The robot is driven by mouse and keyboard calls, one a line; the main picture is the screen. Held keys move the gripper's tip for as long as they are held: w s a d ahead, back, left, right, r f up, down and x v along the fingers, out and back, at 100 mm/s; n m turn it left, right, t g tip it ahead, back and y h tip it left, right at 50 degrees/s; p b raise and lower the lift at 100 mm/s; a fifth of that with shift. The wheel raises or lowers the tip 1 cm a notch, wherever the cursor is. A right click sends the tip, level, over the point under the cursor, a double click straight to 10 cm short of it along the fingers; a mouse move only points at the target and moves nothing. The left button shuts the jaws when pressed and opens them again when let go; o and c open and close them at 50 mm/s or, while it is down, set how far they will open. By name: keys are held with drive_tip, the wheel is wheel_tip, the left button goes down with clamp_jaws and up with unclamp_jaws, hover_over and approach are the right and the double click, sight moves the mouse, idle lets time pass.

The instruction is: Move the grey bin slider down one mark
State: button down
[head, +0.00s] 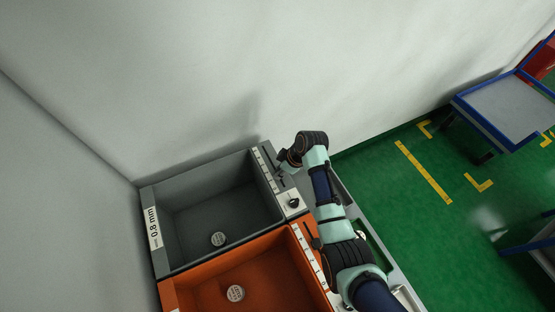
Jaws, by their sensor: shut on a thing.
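The grey bin (178,188) stands against the wall at the lower left, with a "0.8 mm" label on its left rim. A white marked scale (264,170) runs along its right rim, with a slider slot beside it. My gripper (281,174) is over the far part of that slot, at the right of the scale. It is shut on the grey bin slider, which is small and mostly hidden by the fingers. I cannot read which mark the slider is at. A white plate with a dark knob (293,202) sits at the near end of the scale.
An orange bin (190,293) with its own scale (308,256) adjoins the grey bin on the near side. The wall rises close behind. A blue-framed cart (510,105) stands on the green floor at right.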

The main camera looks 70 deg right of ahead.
drive_tip(key=shift+s+a, duration=0.15)
drive_tip(key=c, duration=0.9)
unclamp_jaws()
drive_tip(key=shift+o, duration=0.2)
drive_tip(key=v, duration=1.2)
